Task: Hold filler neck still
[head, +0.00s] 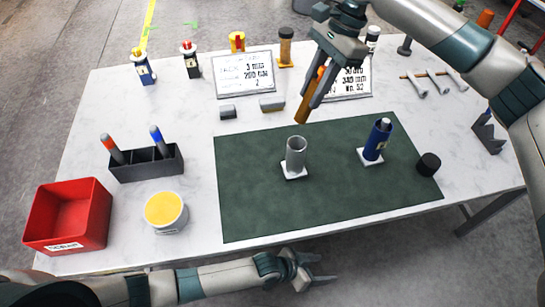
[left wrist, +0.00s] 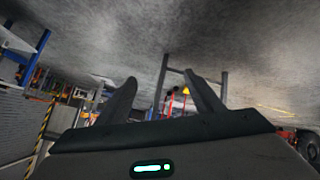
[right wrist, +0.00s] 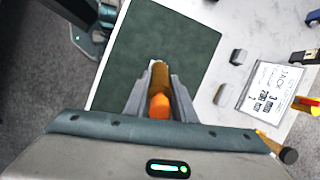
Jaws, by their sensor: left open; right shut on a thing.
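A grey, open-topped tube (head: 296,153), which looks like the filler neck, stands upright on a small white base on the green mat (head: 245,200). My left gripper (head: 318,275) is open and empty, in front of the table's near edge and apart from the tube; its bare open fingers also show in the left wrist view (left wrist: 160,100). My right gripper (head: 316,90) is shut on an orange-brown stick-like tool (head: 302,112), held above the mat's far edge, behind the tube. The tool's orange end also shows between the fingers in the right wrist view (right wrist: 159,106).
A blue bottle (head: 377,140) on a white base and a black cap (head: 429,163) are at the mat's right. A black marker rack (head: 147,164), yellow-topped tub (head: 165,212) and red bin (head: 68,215) stand left. Grey blocks (head: 271,104) and signs (head: 244,74) lie behind.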

